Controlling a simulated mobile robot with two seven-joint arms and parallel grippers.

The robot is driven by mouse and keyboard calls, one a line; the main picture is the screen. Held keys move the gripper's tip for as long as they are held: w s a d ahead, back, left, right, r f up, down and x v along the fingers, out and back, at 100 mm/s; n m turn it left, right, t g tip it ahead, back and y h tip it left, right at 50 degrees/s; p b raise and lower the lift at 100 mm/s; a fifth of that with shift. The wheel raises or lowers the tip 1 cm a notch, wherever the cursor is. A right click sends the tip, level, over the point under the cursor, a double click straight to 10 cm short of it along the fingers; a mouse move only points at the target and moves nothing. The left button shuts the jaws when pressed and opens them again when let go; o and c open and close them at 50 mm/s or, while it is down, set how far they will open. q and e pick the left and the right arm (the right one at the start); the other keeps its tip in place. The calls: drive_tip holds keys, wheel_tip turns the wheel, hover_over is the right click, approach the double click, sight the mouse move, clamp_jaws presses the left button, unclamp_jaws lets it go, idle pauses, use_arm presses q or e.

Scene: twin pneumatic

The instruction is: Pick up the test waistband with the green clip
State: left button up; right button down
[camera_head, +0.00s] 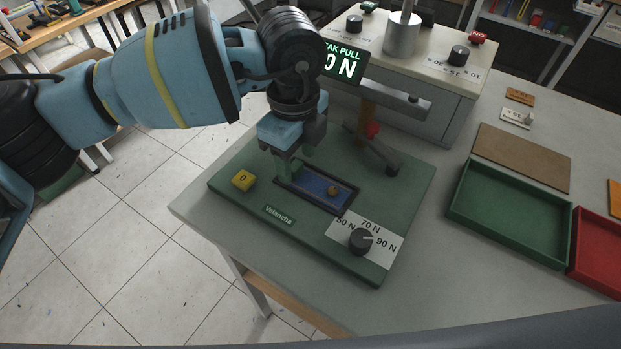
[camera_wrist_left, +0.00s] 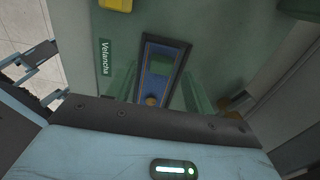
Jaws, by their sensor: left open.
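The test waistband (camera_head: 317,186) appears to be the blue strip lying in a dark, shallow recess on the green fixture board. It also shows in the left wrist view (camera_wrist_left: 151,87), with a brown round piece (camera_head: 333,190) on it. A green block, probably the green clip (camera_wrist_left: 162,67), sits on the strip; in the head view my gripper partly hides it. My left gripper (camera_head: 288,168) points down over the left end of the recess. It is open, and its fingers show on either side of the recess in the wrist view. I cannot tell whether they touch anything.
The board (camera_head: 232,182) carries a yellow button (camera_head: 243,180) and a dial (camera_head: 360,240). A grey machine (camera_head: 455,115) with a lit display (camera_head: 341,64) and projecting arm stands close behind. Green (camera_head: 462,212) and red (camera_head: 575,262) trays lie right. The front table area is clear.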

use_arm(q)
wheel_tip(320, 180, down, 2)
drive_tip(key=c, duration=1.1)
drive_tip(key=shift+r, duration=0.1)
clamp_jaws()
drive_tip(key=shift+r, duration=0.35)
drive_tip(key=r, duration=0.2)
drive_tip(key=shift+s+r, duration=0.2)
drive_tip(key=shift+r, duration=0.2)
drive_tip(key=s+a+r, duration=0.1)
drive_tip(key=s+a, duration=0.2)
drive_tip(key=s, duration=1.2)
drive_tip(key=shift+a+r, duration=0.2)
drive_tip(key=shift+a, duration=0.15)
